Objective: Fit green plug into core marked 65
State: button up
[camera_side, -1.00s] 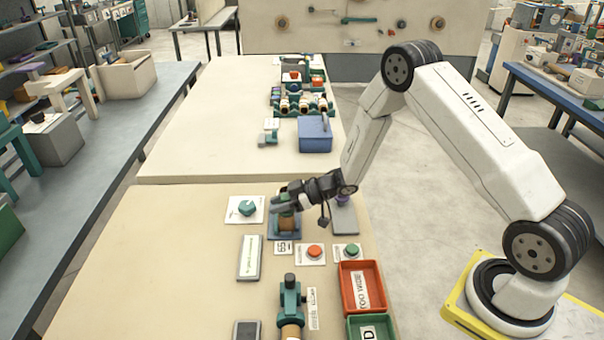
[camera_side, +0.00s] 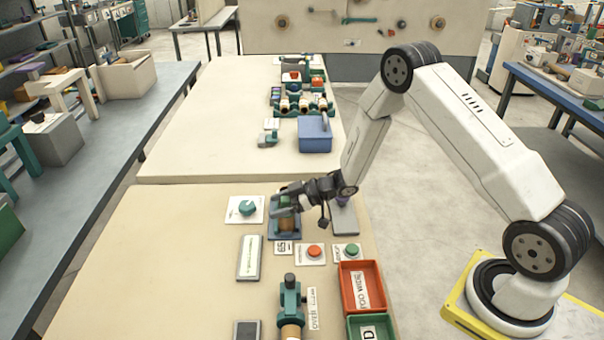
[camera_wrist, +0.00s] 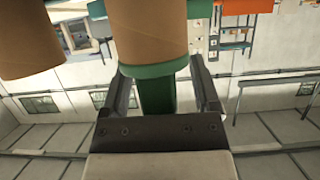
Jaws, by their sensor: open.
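My gripper (camera_side: 280,201) is over the blue station with the brown core, behind the card marked 65 (camera_side: 283,248) in the side view. In the wrist view, the green plug (camera_wrist: 156,97) stands between my open fingers, with a gap on either side. Its wide green flange (camera_wrist: 150,71) lies against the end of a brown core (camera_wrist: 150,32). The inside of the core is hidden. In the side view, the brown core (camera_side: 287,225) shows below my fingers, which partly cover the plug.
A white plate with a teal knob (camera_side: 247,208) is to the left. A red button (camera_side: 314,251) and green button (camera_side: 347,250) are in front. A red tray (camera_side: 346,300) and green tray (camera_side: 358,324) are at front right. The table's left side is clear.

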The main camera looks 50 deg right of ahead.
jog(key=v, duration=0.7)
jog(key=shift+s+d, duration=0.3)
jog(key=shift+r, duration=0.15)
dwell(0.4)
jog(key=s+r+m+g+h, duration=0.2)
jog(key=s+r+m+h, duration=0.2)
jog(key=r+m+h, duration=0.4)
jog(key=s+a+g, duration=0.2)
jog(key=s, duration=0.5)
jog(key=s+a+m+g+h, duration=0.1)
jog(key=s+a+g, duration=0.1)
jog(key=s, duration=0.5)
jog(key=shift+s+r+g, duration=0.2)
jog(key=shift+r+g, duration=0.1)
jog(key=shift+g, duration=0.1)
